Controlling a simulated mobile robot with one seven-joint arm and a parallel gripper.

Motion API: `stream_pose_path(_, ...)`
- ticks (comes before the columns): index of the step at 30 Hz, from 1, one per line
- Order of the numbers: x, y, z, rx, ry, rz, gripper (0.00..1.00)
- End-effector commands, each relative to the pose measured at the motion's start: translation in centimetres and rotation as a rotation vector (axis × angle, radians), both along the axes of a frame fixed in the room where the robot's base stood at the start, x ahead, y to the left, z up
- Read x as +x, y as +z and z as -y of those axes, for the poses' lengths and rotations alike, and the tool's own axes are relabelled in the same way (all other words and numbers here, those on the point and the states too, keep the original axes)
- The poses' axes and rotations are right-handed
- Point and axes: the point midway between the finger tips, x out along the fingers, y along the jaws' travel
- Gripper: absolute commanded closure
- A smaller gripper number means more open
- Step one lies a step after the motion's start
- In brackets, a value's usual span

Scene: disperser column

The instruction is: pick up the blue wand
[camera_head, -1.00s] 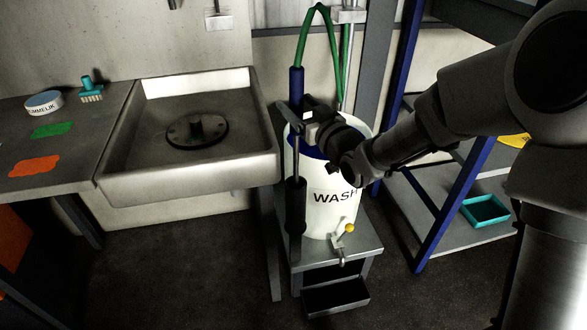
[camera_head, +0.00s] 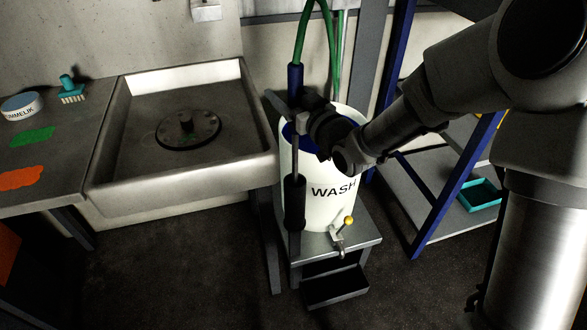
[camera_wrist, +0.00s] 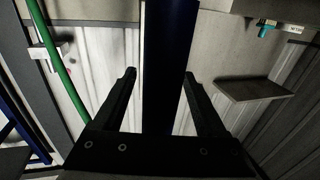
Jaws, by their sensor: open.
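The blue wand (camera_head: 295,82) stands upright at the left front of the white WASH container. It has a dark blue upper grip, a thin grey shaft and a black lower grip (camera_head: 294,203). A green hose (camera_head: 301,35) runs up from its top. My gripper (camera_head: 299,110) is at the wand, near the lower end of the blue grip. In the wrist view the blue wand (camera_wrist: 168,40) passes between the two open black fingers. A gap shows on each side of it. The fingertips are partly hidden in the head view.
The white WASH container (camera_head: 328,190), with a yellow-knobbed tap (camera_head: 347,222), stands on a grey metal stand (camera_head: 360,250) close behind the wand. A sink (camera_head: 130,165) is at left. A blue-framed shelf with a teal tray (camera_head: 480,195) is at right.

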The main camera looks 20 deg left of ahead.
Motion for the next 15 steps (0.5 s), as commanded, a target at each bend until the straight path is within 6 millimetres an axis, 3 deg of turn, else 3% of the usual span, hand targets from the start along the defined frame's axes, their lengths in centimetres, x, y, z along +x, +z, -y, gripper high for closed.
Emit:
stream_pose_path(2,0.00,0.00,0.00,0.000,0.000,0.000,0.30)
stream_pose_path(13,0.01,0.02,-0.01,0.001,0.000,0.001,0.96)
stream_pose_path(15,0.01,0.02,-0.02,0.001,0.000,0.001,1.00)
